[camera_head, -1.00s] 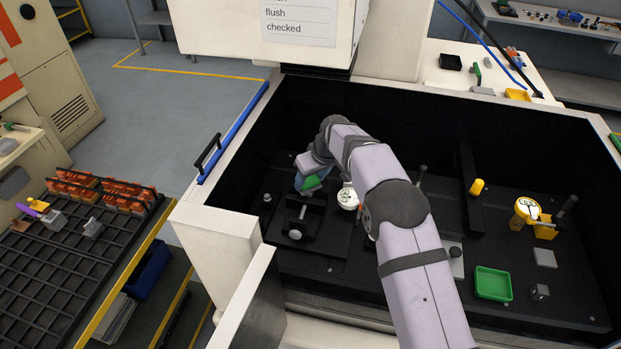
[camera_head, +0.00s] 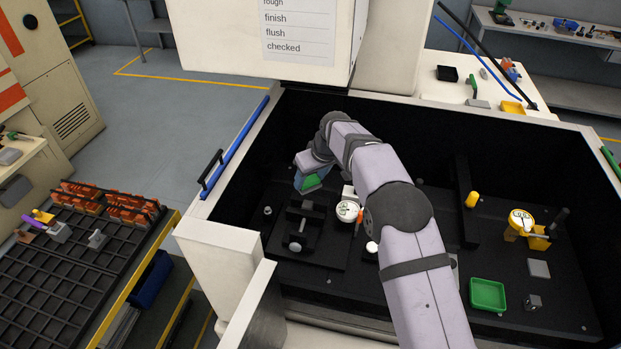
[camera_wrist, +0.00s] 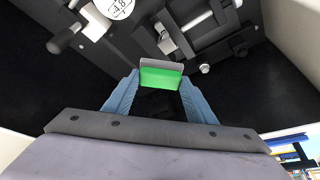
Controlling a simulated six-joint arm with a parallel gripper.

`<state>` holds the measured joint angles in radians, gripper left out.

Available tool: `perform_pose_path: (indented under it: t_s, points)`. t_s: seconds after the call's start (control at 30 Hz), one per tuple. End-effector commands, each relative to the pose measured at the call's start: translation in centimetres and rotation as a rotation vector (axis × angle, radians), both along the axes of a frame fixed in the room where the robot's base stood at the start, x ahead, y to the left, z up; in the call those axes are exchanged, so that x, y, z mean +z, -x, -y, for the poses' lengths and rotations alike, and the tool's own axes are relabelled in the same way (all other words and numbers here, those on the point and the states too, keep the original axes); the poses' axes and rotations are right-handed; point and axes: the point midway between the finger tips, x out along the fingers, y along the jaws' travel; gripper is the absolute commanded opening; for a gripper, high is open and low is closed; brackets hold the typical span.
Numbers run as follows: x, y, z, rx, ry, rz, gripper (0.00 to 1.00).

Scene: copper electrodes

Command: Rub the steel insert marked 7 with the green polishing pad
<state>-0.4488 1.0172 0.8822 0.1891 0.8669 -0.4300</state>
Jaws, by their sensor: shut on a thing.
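My gripper (camera_wrist: 160,98) is shut on the green polishing pad (camera_wrist: 161,78), a green block with a grey backing, held between two blue fingers. In the head view the pad (camera_head: 311,182) shows at my gripper (camera_head: 309,172), over the back left of the dark machine bed. A black clamp fixture (camera_head: 300,226) stands in front of it. The wrist view shows a small steel piece (camera_wrist: 165,40) beyond the pad, apart from it. I cannot read a 7 on any steel part, so I cannot tell which is the insert.
A round white dial (camera_head: 347,211) stands right of the fixture. A yellow dial stand (camera_head: 520,224), a yellow peg (camera_head: 471,200) and a green tray (camera_head: 487,294) are farther right. A black gridded rack (camera_head: 70,275) stands outside at left.

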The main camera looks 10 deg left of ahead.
Motion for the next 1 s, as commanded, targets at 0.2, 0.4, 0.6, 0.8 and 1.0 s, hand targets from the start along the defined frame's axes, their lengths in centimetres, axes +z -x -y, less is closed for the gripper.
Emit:
perform_pose_path:
  t_s: [0.2,0.4,0.6,0.8,1.0]
  points:
    - [0.1,0.0,0.0,0.000,-0.001,0.001,0.25]
    - [1.1,0.0,0.0,0.000,-0.001,0.001,0.25]
    - [2.6,0.0,0.0,0.000,0.000,0.000,0.25]
    - [3.0,0.0,0.1,0.000,0.000,0.000,0.25]
    - [3.0,0.0,0.1,0.000,0.000,0.000,0.25]
